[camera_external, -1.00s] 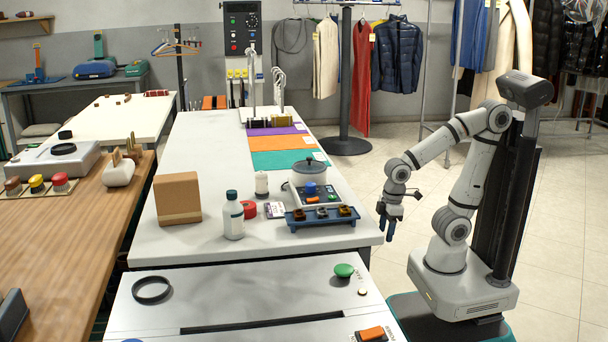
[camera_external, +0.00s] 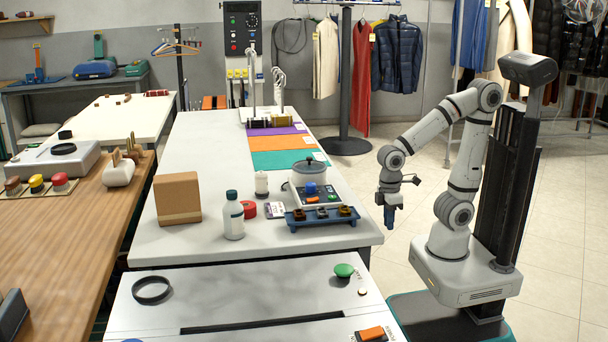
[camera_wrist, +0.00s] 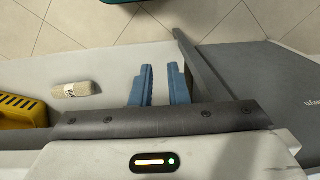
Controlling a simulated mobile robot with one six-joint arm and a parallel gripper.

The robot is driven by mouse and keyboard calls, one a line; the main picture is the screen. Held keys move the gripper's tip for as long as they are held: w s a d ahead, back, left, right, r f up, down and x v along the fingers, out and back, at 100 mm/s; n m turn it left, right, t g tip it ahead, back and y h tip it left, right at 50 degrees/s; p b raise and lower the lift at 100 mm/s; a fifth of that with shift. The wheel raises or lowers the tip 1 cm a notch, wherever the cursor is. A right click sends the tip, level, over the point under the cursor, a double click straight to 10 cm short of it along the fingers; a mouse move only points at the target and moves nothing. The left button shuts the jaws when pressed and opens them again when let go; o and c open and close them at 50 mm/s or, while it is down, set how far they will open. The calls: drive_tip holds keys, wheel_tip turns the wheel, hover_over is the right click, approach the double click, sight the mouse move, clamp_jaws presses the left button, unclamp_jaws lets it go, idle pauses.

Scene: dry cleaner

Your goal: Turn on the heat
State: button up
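On the near right part of the white table, a small heating unit (camera_external: 340,194) carries a grey lidded pot (camera_external: 302,174). Its front panel has a blue knob (camera_external: 311,188), an orange switch (camera_external: 313,199) and a small green control (camera_external: 333,197). Too small to read are any markings or switch positions. My gripper (camera_external: 389,222) hangs fingers-down over the floor, just right of the table's edge and apart from the unit. In the wrist view my gripper (camera_wrist: 160,70) has its two blue fingers apart with nothing between them.
A blue tray (camera_external: 320,221) with small brown pieces stands before the unit; a white bottle (camera_external: 233,216) stands left. The nearer machine has a green button (camera_external: 344,270) and orange switch (camera_external: 371,333). The wrist view shows a beige roll (camera_wrist: 77,89) and yellow crate (camera_wrist: 22,110).

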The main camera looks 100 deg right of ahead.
drive_tip(key=w+r+p, duration=0.1)
drive_tip(key=r+p, duration=0.1)
drive_tip(key=w+a+r+n+p, duration=0.1)
drive_tip(key=r, duration=0.2)
drive_tip(key=w+r+n+p, duration=0.1)
drive_tip(key=r+p, duration=0.1)
drive_tip(key=shift+w+a+r+g+p, duration=0.3)
drive_tip(key=shift+a+r+g, duration=0.05)
drive_tip(key=shift+r+g, duration=0.05)
clamp_jaws()
drive_tip(key=w+r+n+p, duration=0.2)
drive_tip(key=r, duration=0.1)
drive_tip(key=w+r+n+p, duration=0.2)
drive_tip(key=w+r+p, duration=0.1)
drive_tip(key=shift+w, duration=0.25)
drive_tip(key=w+d+r+n+p, duration=0.1)
drive_tip(key=w+r+n+p, duration=0.5)
drive_tip(key=w+r+p, duration=0.15)
wheel_tip(320, 180, up, 5)
drive_tip(key=n+p, duration=0.6)
drive_tip(key=p, duration=0.1)
hover_over(317, 198)
drive_tip(key=w, duration=0.2)
